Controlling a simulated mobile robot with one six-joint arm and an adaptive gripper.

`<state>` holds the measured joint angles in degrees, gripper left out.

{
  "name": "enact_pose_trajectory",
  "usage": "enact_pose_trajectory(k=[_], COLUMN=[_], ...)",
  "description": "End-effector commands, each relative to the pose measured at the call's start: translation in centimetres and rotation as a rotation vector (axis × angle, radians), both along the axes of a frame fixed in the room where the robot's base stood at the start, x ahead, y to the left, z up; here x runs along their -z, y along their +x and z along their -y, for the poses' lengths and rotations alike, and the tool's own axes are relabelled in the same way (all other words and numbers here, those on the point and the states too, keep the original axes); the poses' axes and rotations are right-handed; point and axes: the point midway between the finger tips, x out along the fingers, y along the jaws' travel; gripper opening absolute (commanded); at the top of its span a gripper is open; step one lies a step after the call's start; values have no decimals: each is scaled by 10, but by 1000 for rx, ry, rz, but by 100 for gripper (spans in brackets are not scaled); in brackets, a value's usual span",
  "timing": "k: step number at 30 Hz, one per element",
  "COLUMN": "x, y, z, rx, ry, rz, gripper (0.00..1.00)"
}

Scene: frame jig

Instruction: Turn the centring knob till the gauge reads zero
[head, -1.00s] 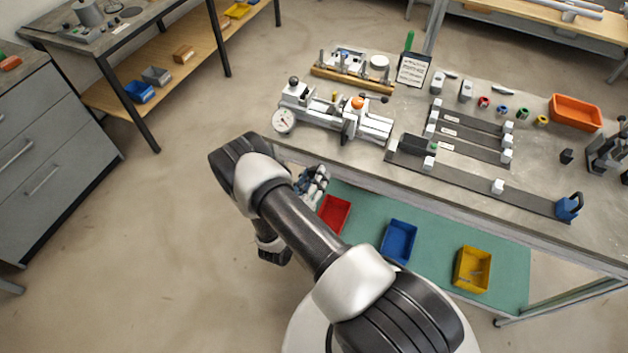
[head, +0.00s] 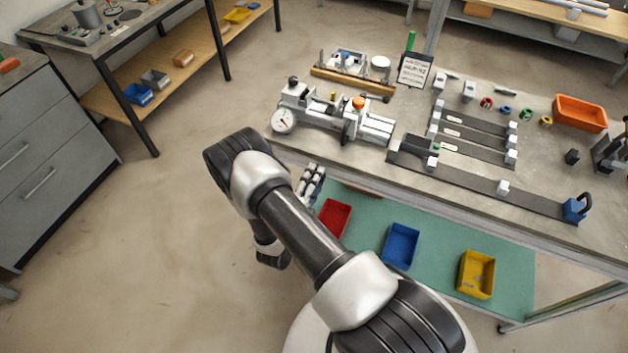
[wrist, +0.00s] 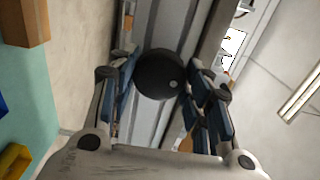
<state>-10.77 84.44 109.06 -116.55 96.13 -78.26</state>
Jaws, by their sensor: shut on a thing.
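The centring knob (wrist: 158,75) is a round black knob with a pale dot on its face, seen in the wrist view. My gripper (wrist: 160,84) is shut on it, with one finger on each side. In the head view my gripper (head: 312,178) is at the front edge of the bench, below the jig in the picture; the knob in its grip cannot be made out there. The gauge (head: 283,121) is a round white dial with a red needle at the left end of the grey jig (head: 325,112). Its reading is too small to tell.
The bench (head: 400,180) also carries dark rails, small coloured rings and an orange tray (head: 580,112). Red (head: 334,217), blue (head: 401,245) and yellow bins (head: 476,274) stand on the green lower shelf. The floor to the left is clear.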

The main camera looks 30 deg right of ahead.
Motion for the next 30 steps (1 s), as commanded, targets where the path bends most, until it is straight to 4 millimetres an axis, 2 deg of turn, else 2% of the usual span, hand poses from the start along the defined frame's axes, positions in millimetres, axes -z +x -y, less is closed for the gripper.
enact_pose_trajectory(k=[10,26,27,30], x=[0,0,0,0], y=[0,0,0,0], z=[0,0,0,0], rx=[1,1,1,1], ry=[-89,-105,-105,-104], rz=[-114,-134,-134,-133], gripper=[21,21,46,52])
